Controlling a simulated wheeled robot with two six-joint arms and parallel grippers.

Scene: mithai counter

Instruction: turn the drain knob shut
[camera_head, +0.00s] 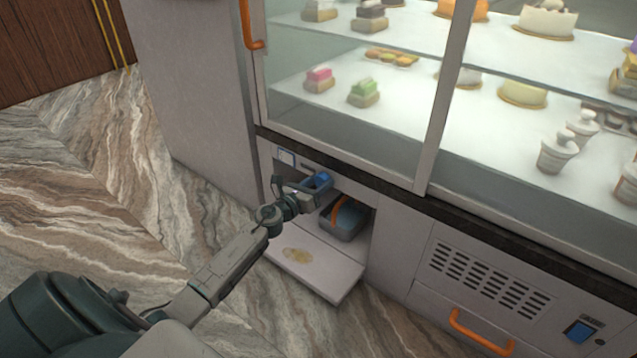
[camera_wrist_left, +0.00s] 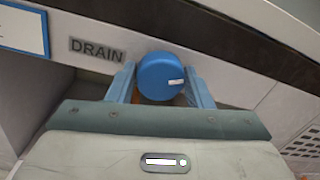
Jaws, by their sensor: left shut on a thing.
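The drain knob (camera_wrist_left: 160,78) is a round blue knob with a white mark at its right side, pointing right in the left wrist view. It sits on the pale panel beside the DRAIN label (camera_wrist_left: 97,50). In the head view the blue knob (camera_head: 321,178) shows at the end of my left arm, low on the display case. My left gripper (camera_wrist_left: 163,82) is shut on the knob, with one blue finger on each side of it. In the head view my left gripper (camera_head: 303,186) hides part of the panel around the knob. My right gripper is not in view.
Below the knob is an open compartment with a dark container with an orange band (camera_head: 343,218). Its flap (camera_head: 315,274) is folded down, with a yellowish stain on it. The glass case with sweets stands above. An orange handle (camera_head: 480,332) and a vent (camera_head: 490,277) are at the right.

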